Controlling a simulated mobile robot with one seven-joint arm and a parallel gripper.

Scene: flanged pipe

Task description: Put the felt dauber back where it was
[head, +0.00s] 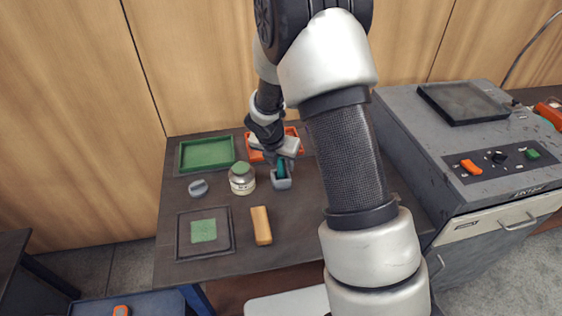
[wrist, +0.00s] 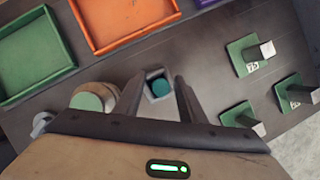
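The felt dauber, a small teal piece (head: 282,169), stands in a small grey square holder (head: 281,184) on the dark bench. In the wrist view the teal top (wrist: 159,86) lies inside the holder's rim (wrist: 147,93). My gripper (wrist: 161,75) points down over it, with one finger on each side of the holder. The fingers look apart, with gaps between them and the teal piece. In the head view my gripper (head: 281,162) partly hides the dauber.
A glass jar (head: 241,181) with a green top stands close left of the holder. A green tray (head: 206,153) and orange tray (head: 299,145) lie behind. A grey lid (head: 198,188), green pad (head: 203,230) and tan block (head: 261,226) lie nearby. Green plates with metal posts (wrist: 250,56) stand right.

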